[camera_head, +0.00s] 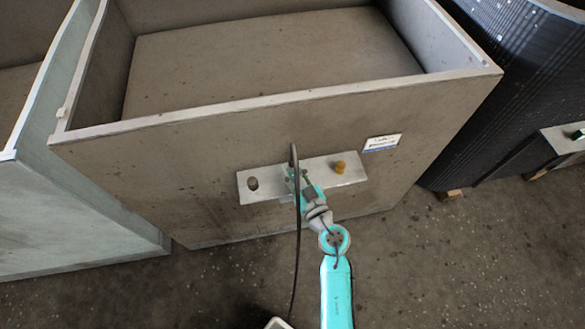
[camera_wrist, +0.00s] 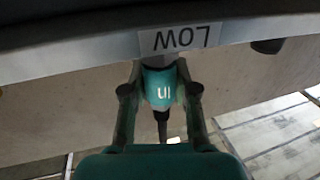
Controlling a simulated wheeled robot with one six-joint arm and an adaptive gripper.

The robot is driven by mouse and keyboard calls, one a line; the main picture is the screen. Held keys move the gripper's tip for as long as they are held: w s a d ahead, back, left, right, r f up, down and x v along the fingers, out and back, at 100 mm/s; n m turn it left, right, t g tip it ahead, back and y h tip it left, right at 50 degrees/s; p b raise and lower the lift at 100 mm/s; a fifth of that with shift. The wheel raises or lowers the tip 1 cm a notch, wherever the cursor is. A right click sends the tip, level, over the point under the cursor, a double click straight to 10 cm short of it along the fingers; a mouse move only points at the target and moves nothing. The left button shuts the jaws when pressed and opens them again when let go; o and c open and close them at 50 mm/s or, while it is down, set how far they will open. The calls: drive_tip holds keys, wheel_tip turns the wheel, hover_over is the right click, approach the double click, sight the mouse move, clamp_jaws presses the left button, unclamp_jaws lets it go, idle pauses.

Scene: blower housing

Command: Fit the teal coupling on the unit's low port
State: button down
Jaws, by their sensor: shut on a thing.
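The teal coupling (camera_wrist: 159,88), with white marks on it, sits between the two fingers of my gripper (camera_wrist: 160,92) in the wrist view. My gripper is shut on it. A dark hose end (camera_wrist: 161,122) hangs from the coupling. The coupling's upper end meets a pale stub just under the plate edge, below an upside-down "LOW" label (camera_wrist: 180,39). I cannot tell whether it is fully seated on the low port. In the head view my gripper (camera_head: 301,180) is at the middle of the unit's metal plate (camera_head: 270,190) and hides the port.
The plate also bears a dark round port (camera_head: 253,184) on the left and a yellow-orange cap (camera_head: 340,167) on the right. A black hose (camera_head: 297,245) runs down beside my arm. A white label (camera_head: 381,143) is on the housing (camera_head: 200,150). The floor in front is mostly clear.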

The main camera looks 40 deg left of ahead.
drive_tip(key=c, duration=0.8)
unclamp_jaws()
drive_tip(key=shift+f, duration=0.1)
drive_tip(key=shift+d, duration=0.1)
drive_tip(key=v, duration=1.1)
drive_tip(key=shift+s+d, duration=0.25)
drive_tip(key=shift+d, duration=0.05)
drive_tip(key=shift+d, duration=0.1)
